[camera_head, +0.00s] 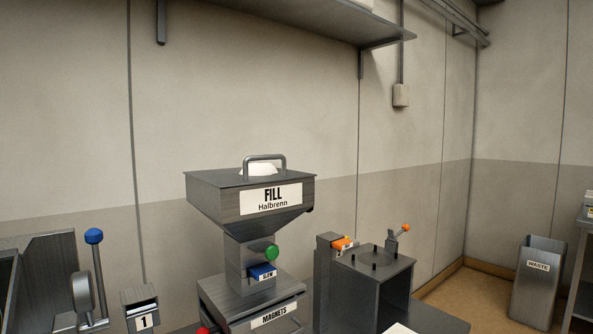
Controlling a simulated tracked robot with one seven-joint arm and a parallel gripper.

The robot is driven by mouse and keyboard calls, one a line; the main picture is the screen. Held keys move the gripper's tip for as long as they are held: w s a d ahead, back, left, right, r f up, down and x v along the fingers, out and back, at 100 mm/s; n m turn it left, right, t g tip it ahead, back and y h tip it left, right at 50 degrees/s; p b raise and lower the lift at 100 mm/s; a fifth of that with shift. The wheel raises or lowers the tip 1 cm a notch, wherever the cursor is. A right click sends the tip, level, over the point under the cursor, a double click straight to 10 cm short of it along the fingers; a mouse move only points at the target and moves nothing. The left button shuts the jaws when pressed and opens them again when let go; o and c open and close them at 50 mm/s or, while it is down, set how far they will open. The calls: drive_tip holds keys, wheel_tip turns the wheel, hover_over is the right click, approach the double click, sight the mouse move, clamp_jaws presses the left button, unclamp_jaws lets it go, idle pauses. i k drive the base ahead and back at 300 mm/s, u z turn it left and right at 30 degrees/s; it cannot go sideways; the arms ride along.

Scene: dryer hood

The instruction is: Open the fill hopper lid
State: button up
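The fill hopper (225,204) stands at the centre of the head view, a dark metal funnel with a white label reading "FILL Halbrenn". Its flat top, apparently the lid (215,179), lies level across the hopper. A grey bar handle (265,157) stands up from the top. A small white rounded shape (258,169) shows behind the handle; I cannot tell what it is. My gripper is not in view.
Below the hopper are a green knob (272,252), a blue block (262,271) and a "MAGNETS" drawer (275,314). A blue-knobbed lever (94,237) stands left, an orange-tipped lever (405,228) right. A shelf (310,20) hangs above; between it and the hopper is free room.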

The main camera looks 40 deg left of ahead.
sight(230, 177)
drive_tip(key=z, duration=1.1)
drive_tip(key=i, duration=0.15)
drive_tip(key=u, duration=3.15)
drive_tip(key=i, duration=1)
drive_tip(key=z, duration=0.1)
